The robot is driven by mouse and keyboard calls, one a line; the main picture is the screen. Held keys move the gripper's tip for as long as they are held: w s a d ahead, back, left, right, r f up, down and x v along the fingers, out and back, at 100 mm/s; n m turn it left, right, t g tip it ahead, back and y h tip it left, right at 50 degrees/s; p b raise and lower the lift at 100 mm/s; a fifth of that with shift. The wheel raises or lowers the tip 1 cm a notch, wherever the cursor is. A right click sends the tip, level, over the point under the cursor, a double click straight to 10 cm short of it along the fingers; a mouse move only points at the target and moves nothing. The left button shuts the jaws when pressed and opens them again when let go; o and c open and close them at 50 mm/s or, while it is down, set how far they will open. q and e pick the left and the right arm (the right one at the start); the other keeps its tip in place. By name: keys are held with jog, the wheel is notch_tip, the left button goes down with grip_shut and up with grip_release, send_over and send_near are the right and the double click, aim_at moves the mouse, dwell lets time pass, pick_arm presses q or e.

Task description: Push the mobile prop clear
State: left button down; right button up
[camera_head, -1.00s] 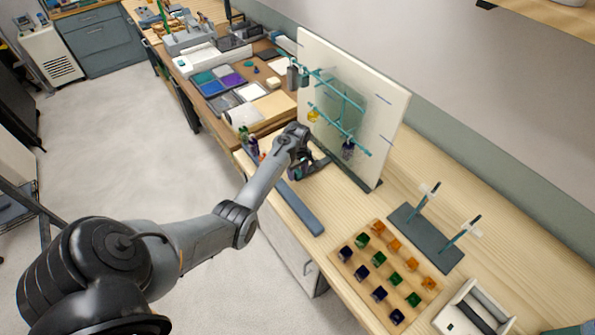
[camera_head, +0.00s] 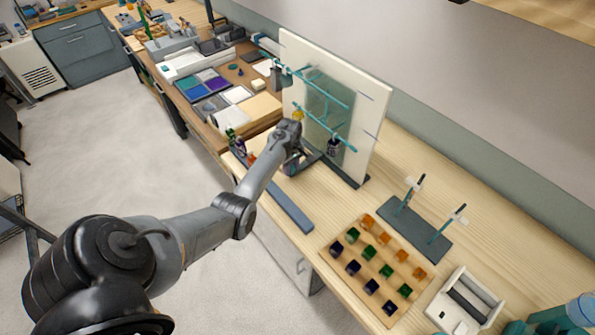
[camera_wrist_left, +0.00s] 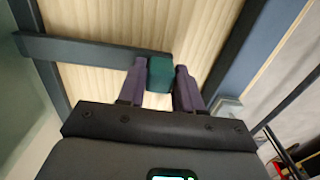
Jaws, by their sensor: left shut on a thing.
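A mobile with teal rods (camera_head: 322,88) and small hanging pieces is in front of the upright white panel (camera_head: 375,90). A dark bar (camera_wrist_left: 90,50) runs from the left in the left wrist view, with a dark teal block (camera_wrist_left: 160,74) at its right end. I take the bar and block as the prop. My left gripper (camera_head: 297,165) is low in front of the panel, over the near side of the bench. In the left wrist view its purple fingers (camera_wrist_left: 160,66) are shut on the teal block. In the head view the arm partly hides the block. My right gripper is out of view.
A slate strip (camera_head: 290,208) lies along the bench's near edge. A wooden tray (camera_head: 345,283) of coloured cubes and a dark stand (camera_head: 420,232) with two uprights are to the right. Small bottles (camera_head: 238,143) stand left of the gripper. Bare wood lies between gripper and tray.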

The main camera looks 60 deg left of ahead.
pick_arm(q)
jog(key=shift+w+f, duration=0.1)
jog(key=c, duration=1)
grip_release()
jog(key=shift+c, duration=0.2)
jog(key=shift+o, duration=1)
jog(key=shift+w+a, duration=0.1)
jog(key=shift+w, duration=0.05)
jog(key=shift+r, duration=0.2)
notch_tip(320, 180, up, 11)
jog(key=shift+f, duration=0.2)
